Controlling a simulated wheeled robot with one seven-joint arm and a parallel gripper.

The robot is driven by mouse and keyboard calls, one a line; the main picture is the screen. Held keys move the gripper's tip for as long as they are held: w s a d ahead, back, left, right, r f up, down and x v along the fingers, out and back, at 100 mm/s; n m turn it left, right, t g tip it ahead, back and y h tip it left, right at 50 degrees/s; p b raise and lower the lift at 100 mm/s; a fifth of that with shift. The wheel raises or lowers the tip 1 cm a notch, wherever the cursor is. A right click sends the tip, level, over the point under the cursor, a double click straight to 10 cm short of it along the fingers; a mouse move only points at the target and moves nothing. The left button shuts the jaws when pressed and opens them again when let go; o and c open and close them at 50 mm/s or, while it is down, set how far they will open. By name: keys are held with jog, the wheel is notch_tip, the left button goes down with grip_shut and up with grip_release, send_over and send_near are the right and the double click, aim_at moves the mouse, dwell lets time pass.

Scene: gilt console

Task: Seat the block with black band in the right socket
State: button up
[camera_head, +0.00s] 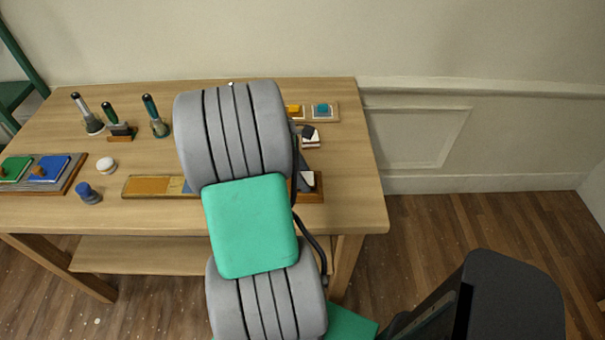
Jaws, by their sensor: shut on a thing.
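A long wooden board (128,187) lies along the front of the table. It shows an orange-tan section and a bluish section at the left, and bare wood at its right end. My arm covers the middle of the board, so I cannot make out the right socket. A grey and white piece beside my arm, over the board's right part, appears to be part of my gripper (306,178). Its fingertips are not clearly visible. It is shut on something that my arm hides. I cannot make out the block with black band.
Behind stands a small tray (334,112) with yellow and teal pieces, and a dark and white item (311,137). The table's right end is clear.

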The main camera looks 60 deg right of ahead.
jog(key=o, duration=1.5)
jog(key=shift+c, duration=0.2)
jog(key=v, duration=0.7)
jog(key=shift+w+r+p, duration=0.15)
jog(key=shift+r+p, duration=0.15)
jog(key=shift+r, duration=0.05)
jog(key=shift+a, duration=0.1)
